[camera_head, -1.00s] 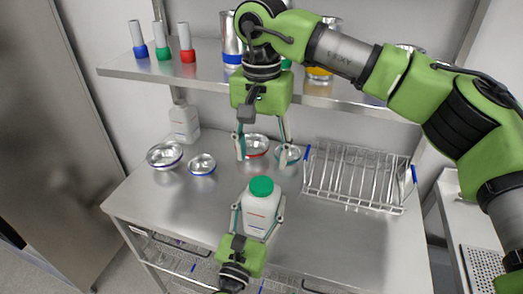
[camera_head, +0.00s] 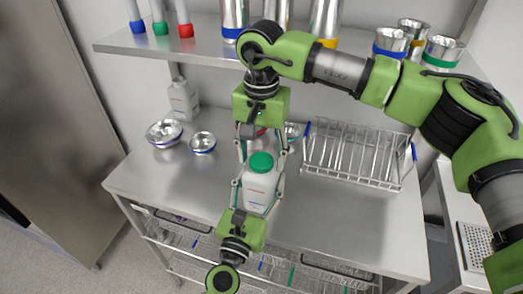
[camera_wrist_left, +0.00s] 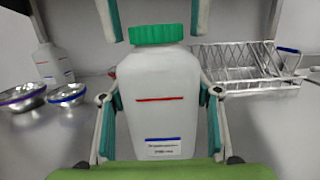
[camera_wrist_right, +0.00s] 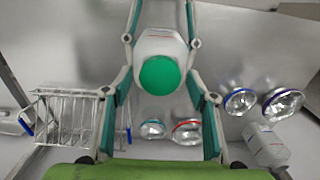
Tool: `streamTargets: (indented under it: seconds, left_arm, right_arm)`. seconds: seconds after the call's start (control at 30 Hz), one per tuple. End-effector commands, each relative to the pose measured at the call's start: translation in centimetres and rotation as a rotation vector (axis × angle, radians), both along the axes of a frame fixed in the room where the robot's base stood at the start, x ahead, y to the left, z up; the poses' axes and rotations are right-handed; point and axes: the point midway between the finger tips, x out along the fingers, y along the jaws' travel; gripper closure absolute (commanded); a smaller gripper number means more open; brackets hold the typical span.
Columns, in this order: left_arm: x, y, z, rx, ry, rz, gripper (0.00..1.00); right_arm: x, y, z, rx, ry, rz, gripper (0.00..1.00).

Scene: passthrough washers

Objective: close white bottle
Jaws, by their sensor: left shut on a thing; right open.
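The white bottle (camera_head: 259,187) with a green cap (camera_head: 261,162) stands upright at the middle of the steel table. The cap sits on the bottle's neck. My left gripper (camera_head: 260,200) is shut on the bottle body from the front; its fingers flank both sides of the bottle (camera_wrist_left: 160,110) in the left wrist view. My right gripper (camera_head: 263,148) points down from above, open, with its fingers spread either side of the cap. In the right wrist view the green cap (camera_wrist_right: 160,76) lies between the open fingers. I cannot tell whether the fingertips touch the cap.
A second white bottle (camera_head: 184,100) stands at the back left. Metal bowls (camera_head: 202,143) lie left of the held bottle. A wire rack (camera_head: 357,156) stands to the right. A shelf (camera_head: 200,46) with metal cups runs above. The front right table is clear.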

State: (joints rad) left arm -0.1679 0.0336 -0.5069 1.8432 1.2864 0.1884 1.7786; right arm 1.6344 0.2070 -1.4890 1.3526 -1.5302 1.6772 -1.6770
Motion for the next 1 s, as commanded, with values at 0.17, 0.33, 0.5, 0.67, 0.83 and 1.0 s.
streamTargets:
  seconds: [0.17, 0.33, 0.5, 0.67, 0.83, 1.0]
  left_arm:
    - [0.0, 0.0, 0.02, 0.0, 0.0, 0.0, 1.0]
    - [0.0, 0.0, 0.02, 0.0, 0.0, 0.0, 1.0]
    - [0.0, 0.01, 0.02, 0.0, 0.0, 0.0, 1.0]
    - [0.01, 0.01, 0.02, 0.0, 0.0, 0.0, 1.0]
    - [0.0, 0.01, 0.02, 0.0, 0.0, 0.0, 1.0]
    - [0.0, 0.01, 0.02, 0.0, 0.0, 0.0, 1.0]
  right_arm:
    - [0.0, 0.0, 0.02, 0.0, 0.0, 0.0, 0.68]
    - [0.0, 0.0, 0.03, 0.0, 0.0, 0.0, 0.88]
    - [-0.01, 0.0, 0.02, 0.0, 0.0, -0.091, 0.88]
    - [-0.01, 0.01, 0.0, 0.0, 0.0, -0.379, 0.88]
    - [0.0, 0.02, -0.02, 0.001, 0.0, -0.725, 0.88]
    - [0.01, 0.03, -0.04, 0.001, 0.0, -1.072, 0.88]
